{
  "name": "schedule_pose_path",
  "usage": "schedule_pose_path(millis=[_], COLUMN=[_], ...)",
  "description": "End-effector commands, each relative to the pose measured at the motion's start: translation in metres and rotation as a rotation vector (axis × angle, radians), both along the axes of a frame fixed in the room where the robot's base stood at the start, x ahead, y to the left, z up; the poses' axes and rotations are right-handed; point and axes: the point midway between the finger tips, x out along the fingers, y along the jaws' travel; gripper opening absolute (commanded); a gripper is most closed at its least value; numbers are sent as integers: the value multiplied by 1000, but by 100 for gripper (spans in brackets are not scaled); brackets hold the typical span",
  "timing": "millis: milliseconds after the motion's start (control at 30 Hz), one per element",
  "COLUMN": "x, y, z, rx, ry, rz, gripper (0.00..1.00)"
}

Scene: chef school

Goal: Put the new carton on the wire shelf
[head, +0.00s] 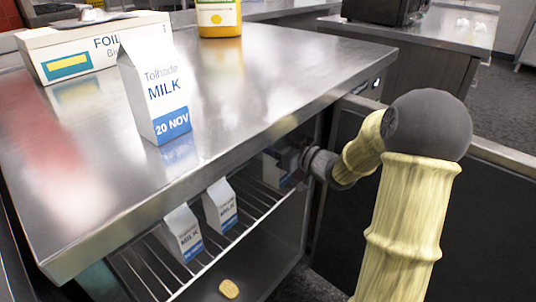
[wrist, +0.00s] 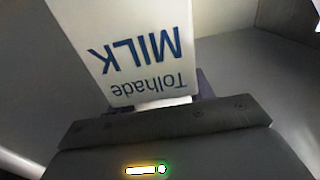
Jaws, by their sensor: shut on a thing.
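A white milk carton (head: 158,90) with a blue band reading "20 NOV" stands upright on the steel counter. Two similar cartons, a front one (head: 183,235) and one behind it (head: 220,206), stand on the wire shelf (head: 262,207) below the counter. My gripper (head: 285,165) reaches in under the counter top at the shelf's far right end. In the wrist view it is shut on a milk carton (wrist: 135,50), whose "Tolhade MILK" print appears upside down. That carton's date is out of view. Its base and contact with the shelf cannot be seen.
A foil box (head: 95,48) and a container with orange contents (head: 219,18) stand at the back of the counter. The counter edge overhangs the shelf. An open dark door (head: 340,235) is beside my arm. A small yellow item (head: 229,289) lies below the shelf.

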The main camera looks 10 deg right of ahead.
Motion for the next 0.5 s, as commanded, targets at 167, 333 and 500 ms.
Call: schedule_pose_path(millis=[167, 333, 500], x=[16, 16, 20], y=[5, 4, 6], z=[0, 1, 0], rx=[0, 0, 0], ry=[-2, -1, -3], rz=[1, 0, 1], gripper=[0, 0, 0])
